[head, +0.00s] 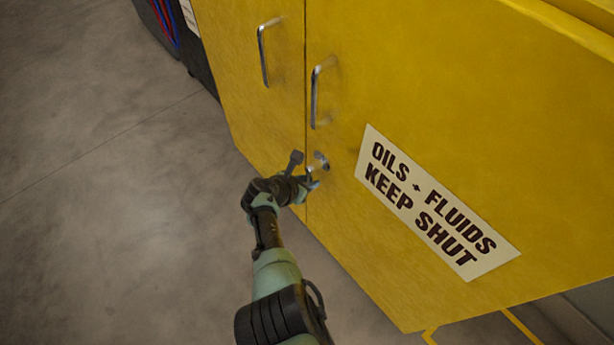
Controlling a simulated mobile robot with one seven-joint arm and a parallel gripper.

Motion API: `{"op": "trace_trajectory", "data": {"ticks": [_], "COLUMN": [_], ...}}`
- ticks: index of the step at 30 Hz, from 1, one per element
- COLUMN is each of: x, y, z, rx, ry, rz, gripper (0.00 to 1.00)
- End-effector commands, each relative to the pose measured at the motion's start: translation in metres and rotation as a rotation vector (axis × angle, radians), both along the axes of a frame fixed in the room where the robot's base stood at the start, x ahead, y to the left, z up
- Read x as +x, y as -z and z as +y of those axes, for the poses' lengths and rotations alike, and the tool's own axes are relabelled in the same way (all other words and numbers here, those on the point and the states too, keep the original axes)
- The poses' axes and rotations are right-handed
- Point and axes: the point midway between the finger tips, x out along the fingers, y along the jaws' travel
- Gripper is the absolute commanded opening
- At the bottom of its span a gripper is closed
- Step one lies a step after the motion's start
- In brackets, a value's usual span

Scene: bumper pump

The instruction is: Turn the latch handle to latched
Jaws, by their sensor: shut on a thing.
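The latch handle (320,160) is a small metal piece on the right door of the yellow cabinet (430,90), just right of the seam between the doors and below the bar handles. My gripper (313,181) reaches it from the lower left and is shut on it. The fingers hide part of the latch handle, so its exact angle is hard to tell. Both cabinet doors look closed.
Two metal bar handles, a left one (263,54) and a right one (315,96), stick out above the latch. A white sign (430,205) is on the right door. Open concrete floor (110,200) lies to the left. A dark object with red and blue cables (165,22) stands at the upper left.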

Motion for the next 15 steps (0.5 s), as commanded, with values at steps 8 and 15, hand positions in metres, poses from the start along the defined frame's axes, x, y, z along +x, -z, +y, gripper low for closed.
{"op": "trace_trajectory", "data": {"ticks": [8, 15], "x": [-0.0035, -0.004], "y": [0.0011, 0.0013], "z": [-0.0026, -0.0029], "rx": [-0.029, -0.032], "ry": [0.001, 0.001], "rz": [0.042, 0.045], "gripper": [0.0, 0.0]}}
